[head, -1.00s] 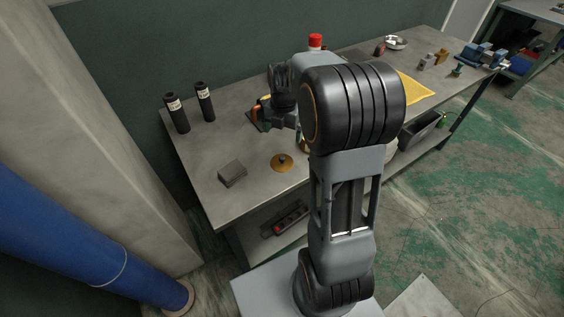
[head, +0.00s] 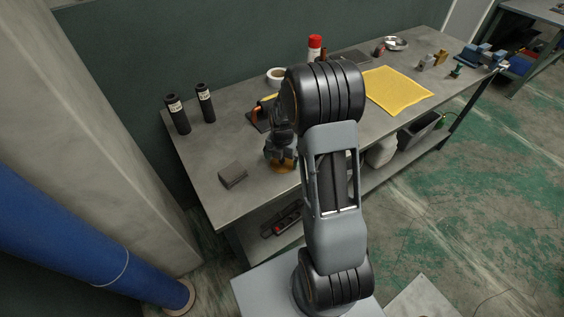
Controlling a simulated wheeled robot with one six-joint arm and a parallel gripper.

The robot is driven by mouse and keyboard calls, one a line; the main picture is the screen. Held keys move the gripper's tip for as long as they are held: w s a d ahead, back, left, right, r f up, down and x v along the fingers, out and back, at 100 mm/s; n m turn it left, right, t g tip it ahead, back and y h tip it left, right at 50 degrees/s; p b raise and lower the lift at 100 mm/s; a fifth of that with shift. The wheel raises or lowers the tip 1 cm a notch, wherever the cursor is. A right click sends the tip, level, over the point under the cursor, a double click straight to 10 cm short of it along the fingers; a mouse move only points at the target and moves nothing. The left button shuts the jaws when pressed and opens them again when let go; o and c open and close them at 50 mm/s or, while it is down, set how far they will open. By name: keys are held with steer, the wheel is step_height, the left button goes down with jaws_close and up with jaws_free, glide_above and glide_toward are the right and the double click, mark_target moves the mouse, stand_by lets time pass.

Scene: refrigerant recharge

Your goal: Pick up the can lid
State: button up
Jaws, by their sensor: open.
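The can lid, a round brass-coloured disc (head: 285,170), lies on the grey workbench near its front edge, left of my arm. My gripper (head: 281,158) points down right at the lid and covers most of it, so only the lid's lower rim shows. The gripper is open. The lid's knob and the gap between the fingertips and the lid are hidden, so I cannot tell whether they touch.
A dark grey block (head: 232,175) sits left of the lid. Two black cylinders (head: 177,115) stand at the back left. A white cup (head: 276,76), a red-capped bottle (head: 314,47) and a yellow cloth (head: 398,90) are further back.

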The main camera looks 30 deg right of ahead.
steer(key=shift+f, duration=0.4)
steer(key=c, duration=0.7)
steer(key=shift+r, duration=0.1)
